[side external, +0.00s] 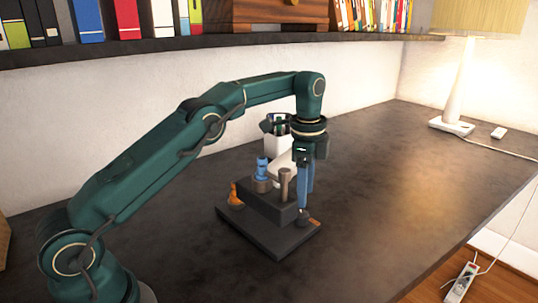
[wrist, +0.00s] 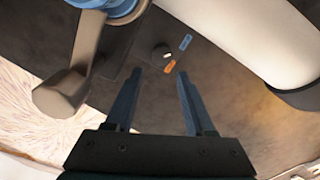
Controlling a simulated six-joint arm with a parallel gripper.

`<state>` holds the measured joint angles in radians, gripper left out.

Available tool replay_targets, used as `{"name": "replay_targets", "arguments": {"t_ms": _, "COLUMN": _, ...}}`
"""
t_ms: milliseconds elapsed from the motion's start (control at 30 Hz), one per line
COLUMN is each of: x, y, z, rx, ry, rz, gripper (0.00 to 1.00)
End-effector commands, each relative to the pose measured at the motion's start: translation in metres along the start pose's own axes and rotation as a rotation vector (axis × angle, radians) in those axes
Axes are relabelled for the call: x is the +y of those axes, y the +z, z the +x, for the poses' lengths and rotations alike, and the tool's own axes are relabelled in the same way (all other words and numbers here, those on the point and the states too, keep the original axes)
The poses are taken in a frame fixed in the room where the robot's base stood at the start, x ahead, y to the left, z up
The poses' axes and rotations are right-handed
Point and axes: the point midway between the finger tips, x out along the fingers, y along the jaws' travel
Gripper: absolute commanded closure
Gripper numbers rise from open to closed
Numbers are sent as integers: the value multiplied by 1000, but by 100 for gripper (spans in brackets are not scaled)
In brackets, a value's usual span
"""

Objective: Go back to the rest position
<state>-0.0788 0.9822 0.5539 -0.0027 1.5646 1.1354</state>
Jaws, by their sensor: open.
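My gripper (side external: 304,200) points down over the right part of a dark stepped block (side external: 262,234), close beside a brown lever-like post (side external: 284,184). In the wrist view my gripper's two fingers (wrist: 161,75) are apart, with nothing between them. The brown post also shows at left in the wrist view (wrist: 65,90). I cannot tell whether the fingers touch the block.
A blue knob (side external: 262,168) and an orange knob (side external: 235,195) sit on the block. A white object (side external: 282,168) stands behind, partly hidden by my arm. A lamp (side external: 459,90) stands at the back right. The dark desk (side external: 400,190) is clear at right. A shelf (side external: 150,45) overhangs the back.

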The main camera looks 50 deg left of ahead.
Motion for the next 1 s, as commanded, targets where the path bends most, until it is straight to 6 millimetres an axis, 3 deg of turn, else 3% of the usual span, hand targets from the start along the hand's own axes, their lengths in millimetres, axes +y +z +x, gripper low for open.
{"name": "replay_targets", "arguments": {"t_ms": 267, "x": 29, "y": -20, "z": -58, "rx": 95, "ry": -79, "rz": -110, "gripper": 46}}
{"name": "replay_targets", "arguments": {"t_ms": 500, "x": 78, "y": -27, "z": -106, "rx": 216, "ry": -139, "rz": -257, "gripper": 46}}
{"name": "replay_targets", "arguments": {"t_ms": 667, "x": 117, "y": -23, "z": -127, "rx": 307, "ry": -162, "rz": -359, "gripper": 46}}
{"name": "replay_targets", "arguments": {"t_ms": 833, "x": 150, "y": 8, "z": -129, "rx": 345, "ry": -185, "rz": -544, "gripper": 46}}
{"name": "replay_targets", "arguments": {"t_ms": 1000, "x": 182, "y": 46, "z": -114, "rx": 366, "ry": -210, "rz": -747, "gripper": 46}}
